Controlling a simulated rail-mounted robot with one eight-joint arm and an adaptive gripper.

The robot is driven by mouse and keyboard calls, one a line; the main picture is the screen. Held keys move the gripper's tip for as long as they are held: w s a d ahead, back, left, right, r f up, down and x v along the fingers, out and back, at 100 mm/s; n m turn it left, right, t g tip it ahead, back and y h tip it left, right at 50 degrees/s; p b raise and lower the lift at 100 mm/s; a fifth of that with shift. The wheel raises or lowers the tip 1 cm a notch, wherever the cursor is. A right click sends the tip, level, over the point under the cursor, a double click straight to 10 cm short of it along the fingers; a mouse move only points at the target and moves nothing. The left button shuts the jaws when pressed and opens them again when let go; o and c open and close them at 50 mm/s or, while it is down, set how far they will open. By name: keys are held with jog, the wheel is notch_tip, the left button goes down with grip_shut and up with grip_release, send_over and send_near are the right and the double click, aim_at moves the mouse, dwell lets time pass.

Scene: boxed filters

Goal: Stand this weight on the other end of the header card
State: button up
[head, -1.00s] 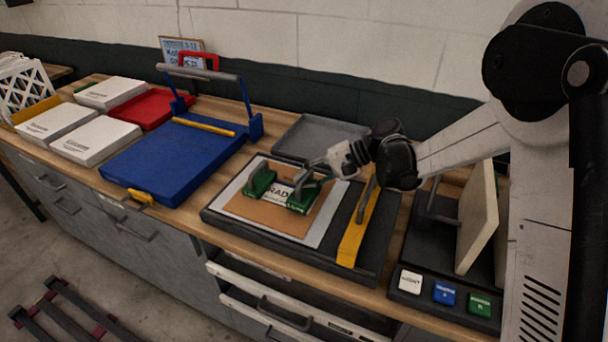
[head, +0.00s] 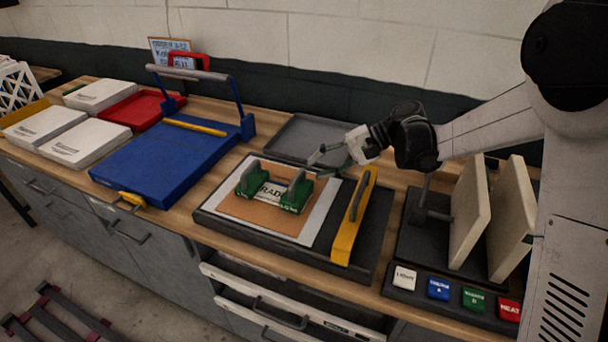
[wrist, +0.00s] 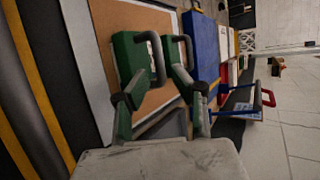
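Two green weights with grey handles stand upright on the white header card (head: 270,191), one at each end. The left weight (head: 246,185) and the right weight (head: 295,199) both show in the wrist view, the right one at its left (wrist: 128,57). The card lies on a brown board (head: 262,215) and its lettering shows between the weights. My gripper (head: 319,165) is open and empty, up and to the right of the right weight, apart from it. In the wrist view its fingers (wrist: 161,104) are spread, with the weights beyond them.
A yellow-edged bar (head: 349,230) stands on the dark base right of the card. A grey tray (head: 300,137) lies behind. A blue board with a raised handle (head: 160,162) is at left. Two beige upright plates (head: 468,215) and labelled blocks (head: 438,289) are at right.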

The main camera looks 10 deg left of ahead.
jog(key=v, duration=0.5)
jog(key=shift+d, duration=0.1)
jog(key=s+d+r+m+t+h, duration=0.1)
jog(key=s+d+r+t+h, duration=0.45)
jog(key=s+d, duration=0.55)
jog(key=s+d+f+t+h, duration=0.1)
jog(key=s+d+t+h, duration=0.3)
jog(key=s+d, duration=1.1)
jog(key=shift+f+n+t+h, duration=0.35)
jog(key=shift+f+n+h, duration=0.05)
jog(key=shift+h, duration=0.55)
jog(key=shift+s+d+f, duration=0.1)
jog(key=shift+d, duration=0.05)
jog(key=shift+f+b, duration=0.65)
jog(key=shift+b, duration=0.2)
